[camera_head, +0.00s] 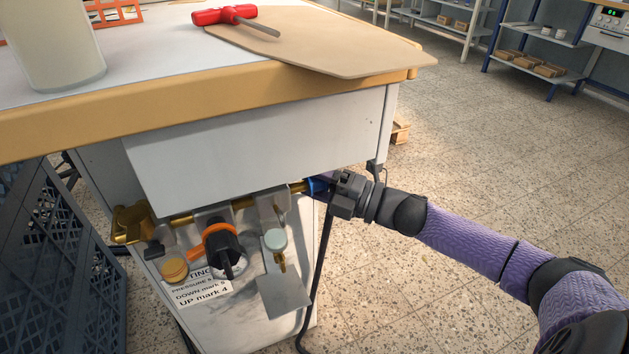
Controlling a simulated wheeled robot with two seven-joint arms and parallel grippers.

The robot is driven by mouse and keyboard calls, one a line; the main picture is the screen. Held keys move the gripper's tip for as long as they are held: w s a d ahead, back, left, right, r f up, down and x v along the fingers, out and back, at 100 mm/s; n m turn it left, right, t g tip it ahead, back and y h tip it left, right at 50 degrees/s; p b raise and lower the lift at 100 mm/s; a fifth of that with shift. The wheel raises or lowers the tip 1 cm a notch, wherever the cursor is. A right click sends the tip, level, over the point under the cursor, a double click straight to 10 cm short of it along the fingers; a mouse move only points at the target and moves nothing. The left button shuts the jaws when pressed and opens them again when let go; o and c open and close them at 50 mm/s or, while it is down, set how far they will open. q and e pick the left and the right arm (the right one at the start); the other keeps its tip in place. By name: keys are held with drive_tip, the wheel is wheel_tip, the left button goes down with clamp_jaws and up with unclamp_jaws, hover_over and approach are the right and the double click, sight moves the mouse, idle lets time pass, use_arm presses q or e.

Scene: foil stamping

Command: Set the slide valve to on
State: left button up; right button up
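A brass pipe (183,219) runs along the side of the workbench, under its white apron. At the pipe's right end is a small blue part (317,186), which looks like the slide valve's sleeve; its markings and setting cannot be made out. My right gripper (330,186) is at this blue part, coming from the right, with its dark body beside the pipe's end. Its fingertips are partly hidden and small, so I cannot tell whether they close on the blue part. My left gripper is not in view.
An orange-ringed black knob (221,250), a pale round cap (275,239) and a pressure label (203,290) sit below the pipe. A dark crate (65,270) stands at left. The bench top holds a board (330,45) and a red-handled tool (226,15). Floor at right is clear.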

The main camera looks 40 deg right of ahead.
clamp_jaws()
drive_tip(key=shift+w+a+r+p, duration=0.15)
drive_tip(key=shift+a+p, duration=0.45)
drive_tip(key=shift+a, duration=0.35)
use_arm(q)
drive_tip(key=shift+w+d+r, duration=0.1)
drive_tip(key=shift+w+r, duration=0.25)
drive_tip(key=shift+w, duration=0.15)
use_arm(e)
drive_tip(key=shift+f, duration=0.2)
drive_tip(key=o, duration=0.7)
unclamp_jaws()
drive_tip(key=shift+o, duration=0.5)
drive_tip(key=shift+a, duration=0.1)
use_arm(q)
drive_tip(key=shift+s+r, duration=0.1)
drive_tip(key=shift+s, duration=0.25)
